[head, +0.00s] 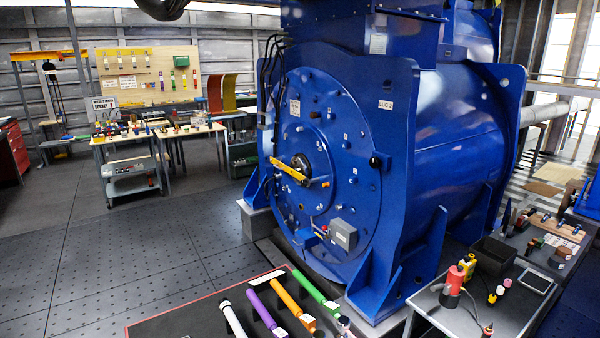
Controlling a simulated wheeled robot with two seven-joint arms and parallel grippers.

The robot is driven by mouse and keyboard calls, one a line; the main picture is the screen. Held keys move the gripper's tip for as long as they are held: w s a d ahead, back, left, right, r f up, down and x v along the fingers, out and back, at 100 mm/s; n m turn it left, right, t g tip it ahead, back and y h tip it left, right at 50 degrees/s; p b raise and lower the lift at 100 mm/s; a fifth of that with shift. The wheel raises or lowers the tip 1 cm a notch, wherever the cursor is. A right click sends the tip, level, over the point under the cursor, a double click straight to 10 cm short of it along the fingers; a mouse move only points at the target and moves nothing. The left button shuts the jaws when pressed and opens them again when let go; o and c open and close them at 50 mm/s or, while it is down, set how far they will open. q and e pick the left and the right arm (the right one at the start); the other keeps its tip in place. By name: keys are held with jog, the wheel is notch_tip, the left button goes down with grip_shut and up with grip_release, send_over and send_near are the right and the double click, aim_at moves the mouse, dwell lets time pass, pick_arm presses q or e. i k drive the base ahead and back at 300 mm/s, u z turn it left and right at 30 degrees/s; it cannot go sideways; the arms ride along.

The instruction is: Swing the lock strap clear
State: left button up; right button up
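A yellow strap (288,169) lies across the shaft hub (301,165) in the middle of the round end face of a big blue motor (345,130). It slopes slightly down to the right, and a pale fitting is at its right end. I take it for the lock strap. Whether it touches the hub is too small to tell. Neither of my grippers is in view.
In front of the motor, a dark bench top (180,322) holds white, purple, orange and green bars. A grey table (480,312) at the lower right carries red and yellow tools and a black bin (494,254). Open floor (110,235) lies to the left.

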aim_at(279, 165)
jog(key=u, duration=2.7)
jog(key=i, duration=2.35)
jog(key=z, duration=2.15)
jog(key=i, duration=3.6)
